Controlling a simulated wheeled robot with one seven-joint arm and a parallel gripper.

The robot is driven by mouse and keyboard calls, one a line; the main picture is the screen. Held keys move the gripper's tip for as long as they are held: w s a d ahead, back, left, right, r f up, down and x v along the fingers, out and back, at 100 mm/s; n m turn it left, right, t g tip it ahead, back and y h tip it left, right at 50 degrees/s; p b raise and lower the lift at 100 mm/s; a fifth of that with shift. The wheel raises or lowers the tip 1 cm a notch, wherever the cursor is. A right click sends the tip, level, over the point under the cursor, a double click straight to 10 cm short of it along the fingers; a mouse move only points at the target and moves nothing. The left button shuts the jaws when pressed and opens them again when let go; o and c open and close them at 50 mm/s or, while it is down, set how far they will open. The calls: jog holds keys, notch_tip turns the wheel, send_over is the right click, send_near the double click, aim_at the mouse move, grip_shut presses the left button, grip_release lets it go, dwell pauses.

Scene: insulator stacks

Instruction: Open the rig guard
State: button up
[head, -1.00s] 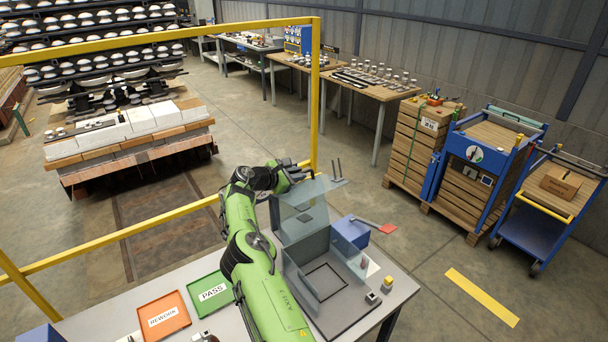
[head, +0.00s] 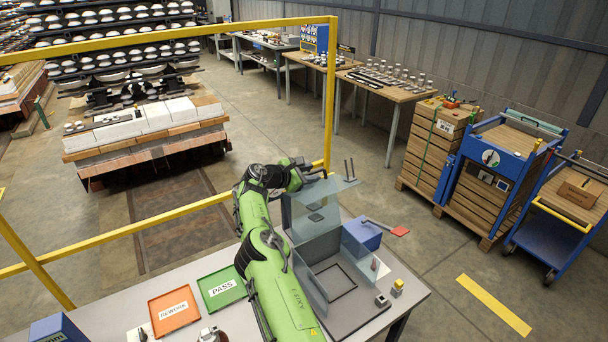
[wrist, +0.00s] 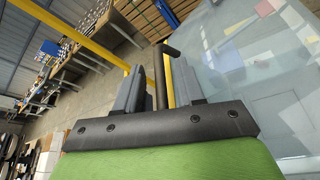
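The rig guard is a clear, see-through panel (head: 303,208) at the back of the grey test rig (head: 352,305) on the table. It also fills the right of the wrist view (wrist: 258,75). A dark, bar-like handle (wrist: 163,72) shows between my gripper's fingers (wrist: 158,88), with small gaps on both sides. The fingers stand apart, and I see no contact with the bar. In the head view my green arm (head: 277,280) reaches over the table, and its black wrist is by the panel's top left. The fingertips are not clear there.
Green PASS (head: 222,287) and orange REWORK (head: 173,310) trays lie left of my arm. A yellow frame post (head: 330,100) rises behind the table.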

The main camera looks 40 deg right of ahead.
jog(key=b+v, duration=0.3)
jog(key=v, duration=1.2)
jog(key=shift+a, duration=0.35)
jog(key=shift+r, duration=0.1)
